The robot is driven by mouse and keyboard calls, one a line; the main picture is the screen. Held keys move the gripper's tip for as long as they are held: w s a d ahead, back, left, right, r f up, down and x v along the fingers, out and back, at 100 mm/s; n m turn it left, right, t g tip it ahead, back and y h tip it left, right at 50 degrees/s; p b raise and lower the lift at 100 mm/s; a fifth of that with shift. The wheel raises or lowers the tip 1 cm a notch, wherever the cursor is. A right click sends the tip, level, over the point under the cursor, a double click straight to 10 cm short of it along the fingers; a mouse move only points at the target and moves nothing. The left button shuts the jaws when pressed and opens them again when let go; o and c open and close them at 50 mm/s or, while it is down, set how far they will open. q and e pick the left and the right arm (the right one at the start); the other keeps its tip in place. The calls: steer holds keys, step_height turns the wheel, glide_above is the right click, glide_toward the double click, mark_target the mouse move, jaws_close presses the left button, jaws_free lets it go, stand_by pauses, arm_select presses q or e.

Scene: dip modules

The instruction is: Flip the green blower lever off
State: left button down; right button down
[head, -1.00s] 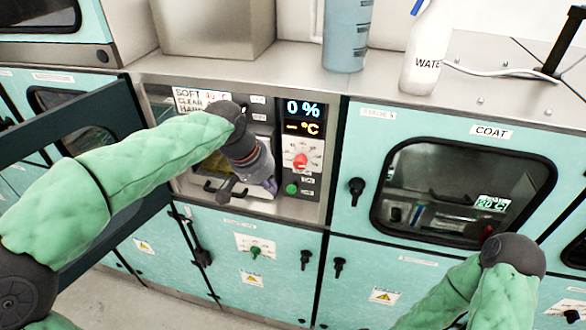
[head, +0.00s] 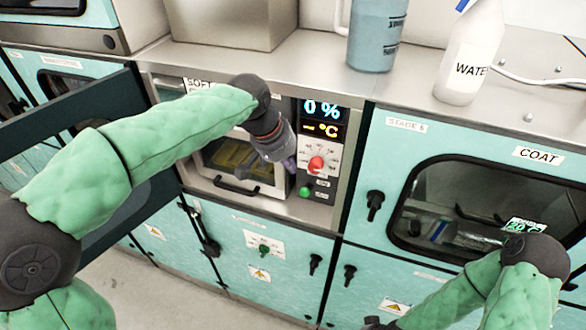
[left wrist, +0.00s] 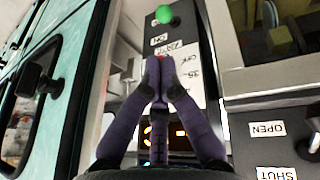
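A small green lever (head: 264,249) sits on a white plate on the lower teal door. A round green knob (head: 304,191) is on the dark control panel below a red dial (head: 316,164); the green knob also shows at the top of the left wrist view (left wrist: 164,14). I cannot tell from labels which is the blower's. My left gripper (head: 288,160) is just left of the red dial in the head view. In the left wrist view its purple fingers (left wrist: 159,64) meet at the tips, with nothing visible between them.
An open dark-framed door (head: 75,115) stands at left, beneath my left arm. A small oven door with a handle (head: 236,186) is beside the panel. A blue jug (head: 377,35) and white water bottle (head: 470,55) stand on the steel counter. Black latches project from the teal doors.

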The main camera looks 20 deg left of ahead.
mark_target(306, 191)
arm_select(q)
steer(key=x, duration=1.2)
steer(key=shift+f+b, duration=0.1)
steer(key=shift+b, duration=0.3)
